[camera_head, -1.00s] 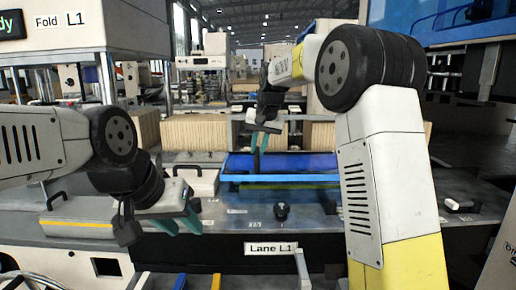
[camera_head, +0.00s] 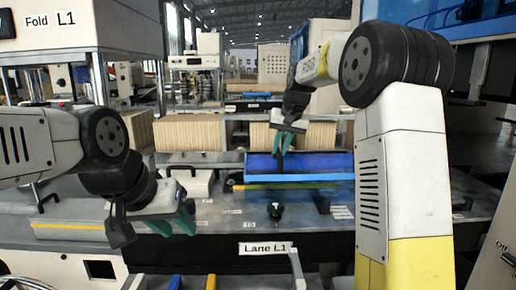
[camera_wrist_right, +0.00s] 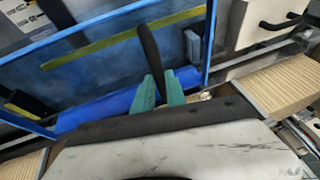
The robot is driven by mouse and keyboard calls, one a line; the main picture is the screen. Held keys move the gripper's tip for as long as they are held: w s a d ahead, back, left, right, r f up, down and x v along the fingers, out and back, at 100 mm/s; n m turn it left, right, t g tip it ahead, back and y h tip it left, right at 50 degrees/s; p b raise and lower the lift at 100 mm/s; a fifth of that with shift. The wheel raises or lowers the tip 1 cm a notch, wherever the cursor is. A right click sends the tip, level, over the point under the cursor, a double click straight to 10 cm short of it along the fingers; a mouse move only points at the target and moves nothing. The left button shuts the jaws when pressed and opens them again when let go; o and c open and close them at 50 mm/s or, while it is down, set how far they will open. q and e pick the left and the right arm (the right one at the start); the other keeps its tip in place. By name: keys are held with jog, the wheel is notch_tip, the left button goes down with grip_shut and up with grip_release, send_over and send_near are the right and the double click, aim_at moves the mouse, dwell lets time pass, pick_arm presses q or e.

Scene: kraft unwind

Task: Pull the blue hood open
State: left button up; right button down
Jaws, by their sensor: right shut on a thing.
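The blue hood (camera_head: 325,163) is a translucent blue panel with a brighter blue rim, over the machine bed at centre right in the head view. It appears partly raised, with a yellow-green strip visible below its front edge. In the right wrist view the blue hood (camera_wrist_right: 100,104) fills the upper left. My right gripper (camera_head: 278,153) is at the hood; in the wrist view its green fingers (camera_wrist_right: 160,92) are shut on a dark bar (camera_wrist_right: 150,48), apparently the hood's handle. My left gripper (camera_head: 176,222) hangs over the front left of the bed, fingers apart and empty.
A black knob (camera_head: 276,211) stands on the bed in front of the hood. The "Lane L1" label (camera_head: 265,248) is on the front edge. A pale lidded box with a handle (camera_head: 188,180) sits left of the hood. Kraft stacks (camera_head: 190,133) stand behind.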

jog(key=d, duration=2.9)
jog(key=shift+d, duration=0.35)
jog(key=c, duration=1.4)
grip_release()
jog(key=shift+o, duration=0.2)
jog(key=v, duration=0.8)
jog(key=shift+w+a, duration=0.1)
